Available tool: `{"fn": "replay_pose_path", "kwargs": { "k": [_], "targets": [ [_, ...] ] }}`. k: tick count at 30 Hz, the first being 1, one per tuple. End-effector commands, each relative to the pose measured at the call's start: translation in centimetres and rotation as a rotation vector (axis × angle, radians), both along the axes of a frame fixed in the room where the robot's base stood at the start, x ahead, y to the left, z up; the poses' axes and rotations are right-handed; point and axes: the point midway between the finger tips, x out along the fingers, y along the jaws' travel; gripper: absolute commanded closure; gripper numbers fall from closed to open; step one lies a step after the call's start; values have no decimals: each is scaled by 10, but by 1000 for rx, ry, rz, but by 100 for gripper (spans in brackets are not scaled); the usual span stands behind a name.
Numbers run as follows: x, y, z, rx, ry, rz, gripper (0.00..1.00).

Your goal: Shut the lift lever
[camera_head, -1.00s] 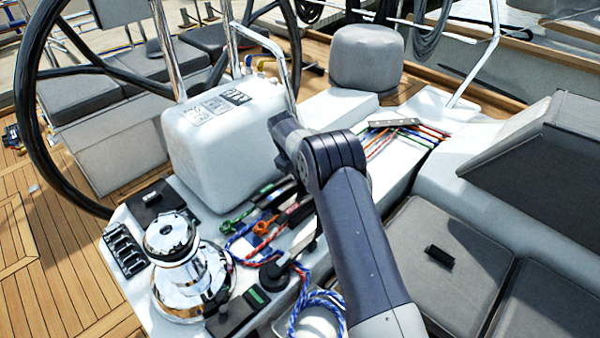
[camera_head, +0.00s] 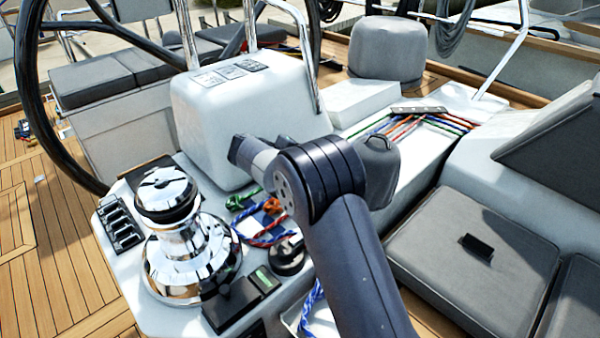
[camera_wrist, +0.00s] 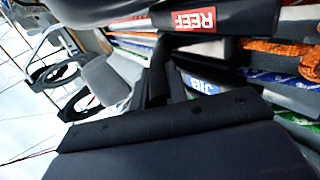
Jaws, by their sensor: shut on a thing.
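My gripper (camera_wrist: 165,82) shows in the wrist view as dark fingers beyond its broad dark body. It is shut on a dark lever that the fingers largely cover; no label on that lever is readable. A dark lever with a red REEF label (camera_wrist: 208,19) lies just above the fingers. A lever with a blue JIB label (camera_wrist: 203,84) lies right of them. The label of the lift lever is not visible. In the head view my arm hides the gripper and most of the lever bank.
A chrome winch (camera_head: 185,245) stands left of my arm, beside a black switch panel (camera_head: 120,223). A white pedestal box (camera_head: 240,115) and steering wheel stand behind. Coloured ropes (camera_head: 265,222) lie close to the arm. Grey cushions (camera_head: 475,245) are at right.

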Motion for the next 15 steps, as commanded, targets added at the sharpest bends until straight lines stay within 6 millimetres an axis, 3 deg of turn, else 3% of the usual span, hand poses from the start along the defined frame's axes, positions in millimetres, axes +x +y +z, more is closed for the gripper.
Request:
{"fn": "replay_pose_path", "kwargs": {
  "k": [1, 15],
  "targets": [
    [-2, 2, -15, -23, -20, 2, 100],
    [-13, 13, -37, -205, -203, -2, 100]
  ]
}}
